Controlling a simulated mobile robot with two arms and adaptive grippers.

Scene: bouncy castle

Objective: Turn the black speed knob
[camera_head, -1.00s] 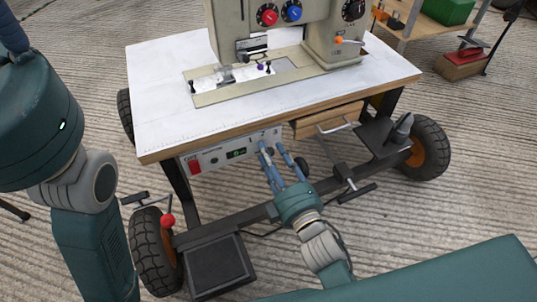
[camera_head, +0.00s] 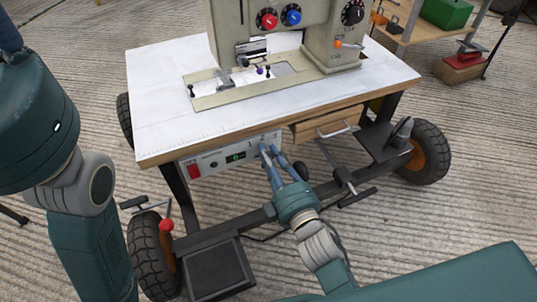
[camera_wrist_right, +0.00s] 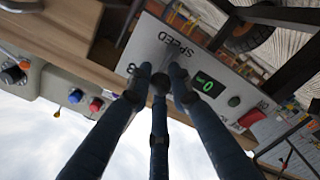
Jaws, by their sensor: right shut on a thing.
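The control panel (camera_head: 207,163) is a pale box under the front edge of the sewing table. The wrist view shows it upside down with the word SPEED (camera_wrist_right: 178,47) on it. My right gripper (camera_head: 270,149) has its blue fingers against the panel, right of the green display (camera_head: 236,156). In the wrist view the fingertips (camera_wrist_right: 160,76) close around the black speed knob (camera_wrist_right: 160,83), which they largely cover. In the head view the knob is hidden by the fingers. My left arm stands at the left; its gripper is out of view.
A beige sewing machine (camera_head: 335,45) stands on the white tabletop (camera_head: 165,95). A red switch (camera_head: 193,171) is on the panel's left. A wooden drawer (camera_head: 325,123) is right of the gripper. Wheels (camera_head: 428,150) and dark frame bars lie around and below.

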